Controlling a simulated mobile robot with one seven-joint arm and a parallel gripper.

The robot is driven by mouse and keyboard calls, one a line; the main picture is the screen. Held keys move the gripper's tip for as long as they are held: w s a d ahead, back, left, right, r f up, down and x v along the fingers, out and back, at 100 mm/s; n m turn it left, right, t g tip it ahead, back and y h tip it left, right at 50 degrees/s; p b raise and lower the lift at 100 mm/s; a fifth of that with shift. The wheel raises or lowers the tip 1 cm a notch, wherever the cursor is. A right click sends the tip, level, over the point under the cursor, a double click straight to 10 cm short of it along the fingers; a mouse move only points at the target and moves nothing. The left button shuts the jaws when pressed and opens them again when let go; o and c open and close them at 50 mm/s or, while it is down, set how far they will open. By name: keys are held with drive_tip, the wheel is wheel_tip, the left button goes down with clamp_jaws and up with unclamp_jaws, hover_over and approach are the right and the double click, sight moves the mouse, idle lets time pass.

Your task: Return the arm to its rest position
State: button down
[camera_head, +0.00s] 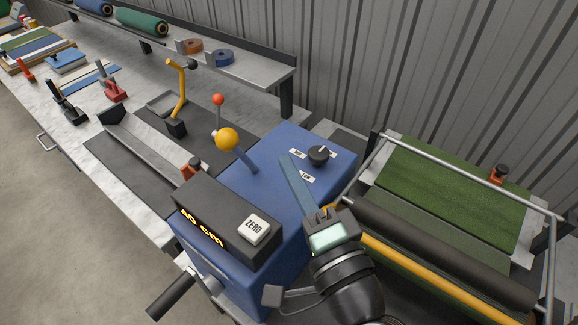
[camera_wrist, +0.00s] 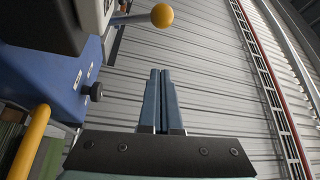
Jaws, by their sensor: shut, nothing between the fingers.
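My gripper (camera_head: 287,163) shows in the head view with its blue-grey fingers pointing up and left over the blue machine housing (camera_head: 300,145). In the wrist view my gripper (camera_wrist: 160,75) has its two fingers together, with nothing between them. Corrugated wall (camera_wrist: 205,75) lies behind the fingers there. The black knob (camera_head: 318,155) on the housing is just right of the fingertips in the head view. It also shows at the left in the wrist view (camera_wrist: 92,91).
A yellow-knobbed lever (camera_head: 227,139) stands left of my gripper, and a display box with a ZERO button (camera_head: 254,229) is below it. A yellow rail (camera_head: 420,272) and green turf (camera_head: 450,185) lie to the right. A shelf (camera_head: 255,72) runs along the wall.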

drive_tip(key=shift+d, duration=0.1)
wheel_tip(320, 180, up, 20)
drive_tip(key=w+n+t+h, duration=0.2)
drive_tip(key=n+t, duration=0.2)
drive_tip(key=n, duration=0.4)
drive_tip(key=s+r+n+t+h, duration=0.1)
drive_tip(key=s+r+t+h, duration=0.2)
drive_tip(key=r, duration=0.5)
drive_tip(key=s+r+n+t+h, duration=0.2)
drive_tip(key=s+r, duration=0.2)
drive_tip(key=r, duration=0.4)
drive_tip(key=shift+s+r+t+h, duration=0.25)
drive_tip(key=shift+s+t+h, duration=0.15)
